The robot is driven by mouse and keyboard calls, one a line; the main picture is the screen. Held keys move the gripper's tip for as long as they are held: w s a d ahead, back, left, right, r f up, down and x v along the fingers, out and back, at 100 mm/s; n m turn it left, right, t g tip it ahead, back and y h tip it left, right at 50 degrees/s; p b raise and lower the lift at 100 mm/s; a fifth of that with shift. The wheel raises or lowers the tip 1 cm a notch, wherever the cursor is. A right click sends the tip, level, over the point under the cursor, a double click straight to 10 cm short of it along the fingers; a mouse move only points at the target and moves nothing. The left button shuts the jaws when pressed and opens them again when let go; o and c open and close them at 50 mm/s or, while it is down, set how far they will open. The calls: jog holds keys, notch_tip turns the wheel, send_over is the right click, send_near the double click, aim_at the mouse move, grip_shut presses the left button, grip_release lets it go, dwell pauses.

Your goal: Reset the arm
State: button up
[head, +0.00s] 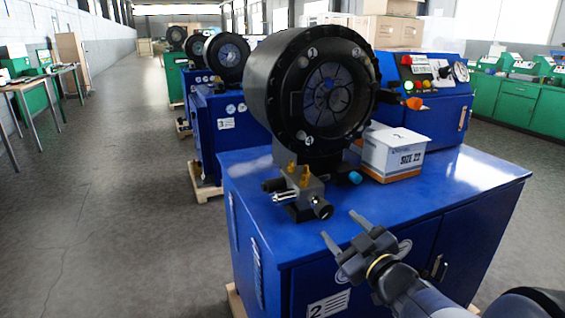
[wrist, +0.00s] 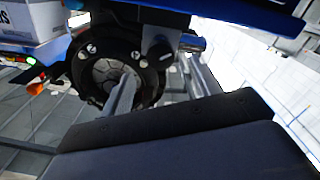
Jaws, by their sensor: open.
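My gripper (head: 342,231) is in the lower right of the head view. Its two grey fingers are spread apart with nothing between them. It stands in front of the near blue crimper cabinet (head: 262,215), close to its front top edge. The black round crimper head (head: 263,92) stands on that cabinet, beyond my gripper. In the wrist view the scene is turned over, and the crimper head (wrist: 84,72) shows at the upper left behind one finger. The gripper (wrist: 160,90) shows its two fingers apart there too.
A white box marked SIZE 22 (head: 393,155) sits on the cabinet top beside the crimper head. A brass-fitted valve block (head: 303,190) stands at its front left. A control panel (head: 425,75) rises behind. More crimpers (head: 228,58) recede to the left. The aisle floor (head: 110,180) is clear.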

aim_at(328, 214)
jog(key=x, duration=0.9)
jog(key=shift+s+b, duration=0.1)
jog(key=shift+b, duration=0.2)
jog(key=shift+s+m+p, duration=0.1)
jog(key=shift+m+p, duration=0.25)
jog(key=shift+m, duration=0.15)
jog(key=shift+f, duration=0.15)
